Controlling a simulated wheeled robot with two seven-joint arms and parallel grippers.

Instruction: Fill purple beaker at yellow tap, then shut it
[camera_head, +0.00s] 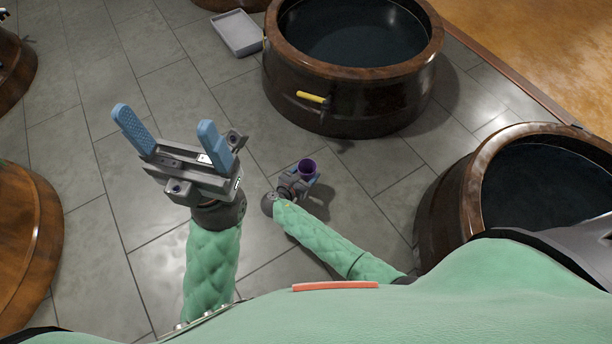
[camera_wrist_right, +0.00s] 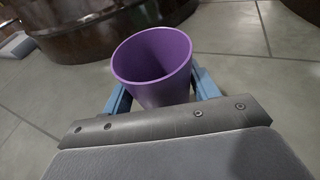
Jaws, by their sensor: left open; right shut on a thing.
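The purple beaker (camera_head: 307,167) is upright in my right gripper (camera_head: 300,180), low over the floor in front of the far jar. In the right wrist view the beaker (camera_wrist_right: 153,62) looks empty, and the blue fingers of the right gripper (camera_wrist_right: 158,95) are shut on its sides. The yellow tap (camera_head: 311,97) sticks out from the front of the far dark brown jar (camera_head: 350,112). The beaker is apart from it, nearer to me. No stream of water shows at the tap. My left gripper (camera_head: 172,130) is raised, open and empty, left of the beaker.
Another jar (camera_head: 452,200) with dark liquid stands at the right. A brown round thing (camera_head: 30,240) is at the left edge. A grey tray (camera_head: 237,33) lies on the floor left of the far jar. The grey tiled floor between is clear.

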